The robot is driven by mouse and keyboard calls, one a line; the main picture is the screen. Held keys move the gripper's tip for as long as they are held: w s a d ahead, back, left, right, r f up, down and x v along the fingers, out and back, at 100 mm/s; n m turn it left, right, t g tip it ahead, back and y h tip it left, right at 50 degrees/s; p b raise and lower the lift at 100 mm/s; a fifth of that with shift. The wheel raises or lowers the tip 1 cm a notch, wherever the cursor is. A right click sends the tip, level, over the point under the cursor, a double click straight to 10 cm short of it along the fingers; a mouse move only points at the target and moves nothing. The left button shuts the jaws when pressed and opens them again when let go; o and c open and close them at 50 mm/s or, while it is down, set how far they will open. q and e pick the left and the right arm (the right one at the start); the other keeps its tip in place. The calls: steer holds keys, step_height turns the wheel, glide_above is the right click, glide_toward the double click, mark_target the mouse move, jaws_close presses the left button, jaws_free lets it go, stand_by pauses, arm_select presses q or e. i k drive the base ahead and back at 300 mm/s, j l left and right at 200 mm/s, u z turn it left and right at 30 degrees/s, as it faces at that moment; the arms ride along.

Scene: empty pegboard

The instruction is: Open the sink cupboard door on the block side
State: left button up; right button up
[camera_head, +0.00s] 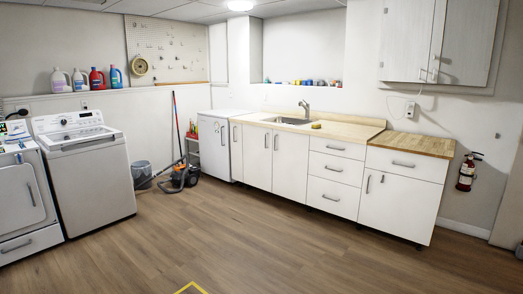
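The sink (287,121) with its tall faucet (305,107) is set in the pale counter right of centre. Below it are two white cupboard doors side by side. The left door (257,165) and the right door (291,172), the one nearer the wooden block top (415,143), both look shut. Their upright metal handles sit close together near the seam: the left handle (266,141) and the right handle (276,143). Neither of my grippers is in view.
White drawers (335,171) and a lower cabinet (393,204) stand right of the sink cupboard. A vacuum (184,178) and grey bucket (141,173) sit on the floor to the left. The wood floor (260,245) before the cupboards is clear.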

mark_target(290, 149)
steer(key=i+u, duration=0.15)
steer(key=i, duration=5.1)
